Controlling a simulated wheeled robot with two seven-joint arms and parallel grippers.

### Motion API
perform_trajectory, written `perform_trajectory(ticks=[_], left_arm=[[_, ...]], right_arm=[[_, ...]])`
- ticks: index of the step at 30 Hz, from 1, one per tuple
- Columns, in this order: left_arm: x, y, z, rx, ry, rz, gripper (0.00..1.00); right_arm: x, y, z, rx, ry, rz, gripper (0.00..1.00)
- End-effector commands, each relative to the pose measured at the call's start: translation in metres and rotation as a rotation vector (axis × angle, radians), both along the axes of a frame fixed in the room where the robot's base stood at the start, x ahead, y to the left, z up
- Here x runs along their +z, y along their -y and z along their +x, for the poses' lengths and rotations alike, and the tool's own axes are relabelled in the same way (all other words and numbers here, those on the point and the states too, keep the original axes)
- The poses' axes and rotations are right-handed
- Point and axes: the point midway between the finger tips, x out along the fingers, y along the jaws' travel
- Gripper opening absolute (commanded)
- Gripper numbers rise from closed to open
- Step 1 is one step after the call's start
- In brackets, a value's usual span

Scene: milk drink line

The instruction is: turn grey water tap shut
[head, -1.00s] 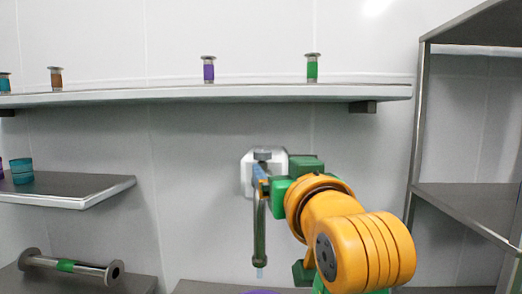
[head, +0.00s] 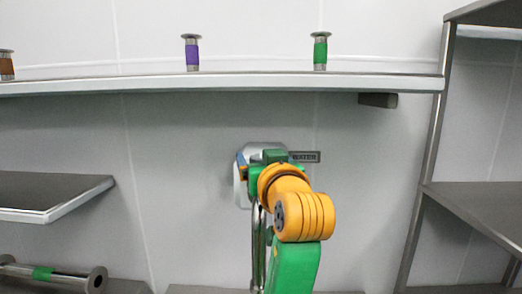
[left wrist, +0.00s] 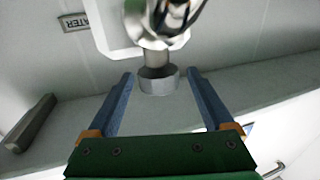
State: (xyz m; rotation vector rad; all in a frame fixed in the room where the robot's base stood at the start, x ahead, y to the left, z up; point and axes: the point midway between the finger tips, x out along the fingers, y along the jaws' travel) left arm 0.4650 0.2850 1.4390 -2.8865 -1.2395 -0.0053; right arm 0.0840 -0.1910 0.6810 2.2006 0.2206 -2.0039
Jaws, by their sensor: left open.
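The grey water tap sits on a white wall plate (head: 240,194) in the middle of the head view, its metal spout (head: 257,245) hanging down. Its upper part is hidden behind my left gripper (head: 243,164). In the left wrist view a short grey tap knob (left wrist: 158,84) points between the blue fingers of my left gripper (left wrist: 158,92). The fingers are open, one on either side of the knob, with a gap on both sides. The spout's outlet is not visible, so I cannot tell whether water runs. My right gripper is not in view.
A "WATER" label (head: 305,157) is on the wall right of the tap. A long shelf (head: 210,84) above holds a purple-banded tube (head: 191,52) and a green-banded one (head: 320,50). A lower shelf (head: 60,190) is at left, a metal rack (head: 430,150) at right.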

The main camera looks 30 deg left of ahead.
Motion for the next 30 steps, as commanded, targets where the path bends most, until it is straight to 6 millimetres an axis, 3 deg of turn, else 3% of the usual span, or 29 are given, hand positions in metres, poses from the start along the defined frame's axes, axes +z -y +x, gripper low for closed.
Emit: perform_trajectory(ticks=[5, 14, 23, 30], left_arm=[[-0.001, 0.0, 0.0, 0.0, 0.0, 0.0, 0.83], [-0.001, 0.0, 0.0, 0.0, 0.0, 0.0, 0.02], [-0.001, 0.0, -0.001, -0.042, 0.003, -0.001, 0.0], [-0.002, -0.001, -0.001, -0.194, 0.005, -0.001, 0.0]], right_arm=[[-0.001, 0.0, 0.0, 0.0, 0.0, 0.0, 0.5], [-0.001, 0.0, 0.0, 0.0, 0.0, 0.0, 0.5], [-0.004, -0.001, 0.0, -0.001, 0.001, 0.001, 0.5], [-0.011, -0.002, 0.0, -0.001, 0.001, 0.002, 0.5]])
